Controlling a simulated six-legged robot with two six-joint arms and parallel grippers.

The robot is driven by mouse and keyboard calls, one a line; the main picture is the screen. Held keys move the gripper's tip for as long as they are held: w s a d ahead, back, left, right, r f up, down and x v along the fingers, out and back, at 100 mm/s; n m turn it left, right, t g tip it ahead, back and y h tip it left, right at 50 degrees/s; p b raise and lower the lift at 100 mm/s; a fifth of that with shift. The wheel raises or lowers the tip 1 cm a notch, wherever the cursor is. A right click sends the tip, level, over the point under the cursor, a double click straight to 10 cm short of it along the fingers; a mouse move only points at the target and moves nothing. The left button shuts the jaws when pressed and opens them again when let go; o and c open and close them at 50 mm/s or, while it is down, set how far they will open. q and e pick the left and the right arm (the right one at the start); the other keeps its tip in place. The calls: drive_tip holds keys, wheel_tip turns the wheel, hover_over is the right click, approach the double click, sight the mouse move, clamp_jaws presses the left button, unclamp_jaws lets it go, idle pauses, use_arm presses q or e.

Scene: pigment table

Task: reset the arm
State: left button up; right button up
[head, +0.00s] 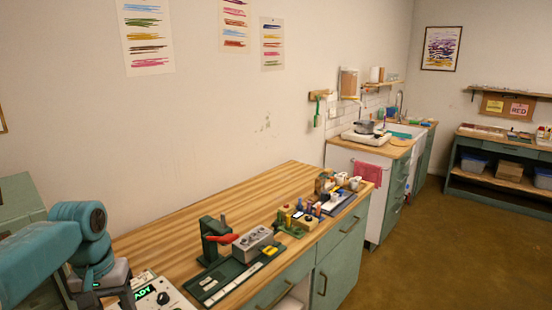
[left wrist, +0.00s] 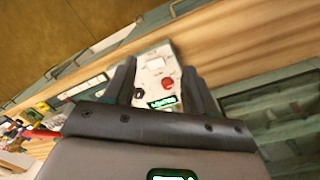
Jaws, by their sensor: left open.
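My left arm comes in at the lower left of the head view, its teal links bent down over the near end of the wooden table (head: 170,228). My left gripper (head: 104,296) is low in that view and partly cut off by the bottom edge. In the left wrist view the left gripper (left wrist: 160,72) shows two dark fingers spread apart, with nothing held between them. Beyond and between the fingers is a pale control box (head: 165,296) with a black knob and a lit green display; the left wrist view also shows its red button (left wrist: 168,84). My right gripper is not in view.
A green stand with a red-handled lever (head: 222,239) and a grey box (head: 252,243) stand right of the control box. Small bottles and blocks (head: 305,218) crowd the table's front farther along. The table's back is clear. A sink counter (head: 370,150) stands beyond.

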use_arm(q)
drive_tip(key=s+d+f+m+h, duration=0.15)
drive_tip(key=d+f, duration=0.25)
drive_tip(key=f, duration=0.5)
drive_tip(key=s+d+f, duration=0.2)
drive_tip(key=d+f, duration=0.3)
drive_tip(key=f, duration=0.4)
drive_tip(key=s+d+f+h, duration=0.1)
drive_tip(key=d+f, duration=0.3)
drive_tip(key=f, duration=0.6)
drive_tip(key=s+d+f, duration=0.3)
drive_tip(key=s+f, duration=0.1)
drive_tip(key=s, duration=0.4)
drive_tip(key=s+d+f+h, duration=0.1)
drive_tip(key=s+d+f, duration=0.2)
drive_tip(key=s, duration=0.6)
wheel_tip(320, 180, down, 2)
drive_tip(key=shift+d+f+n, duration=0.1)
drive_tip(key=shift+d+n, duration=0.25)
drive_tip(key=shift+n, duration=0.1)
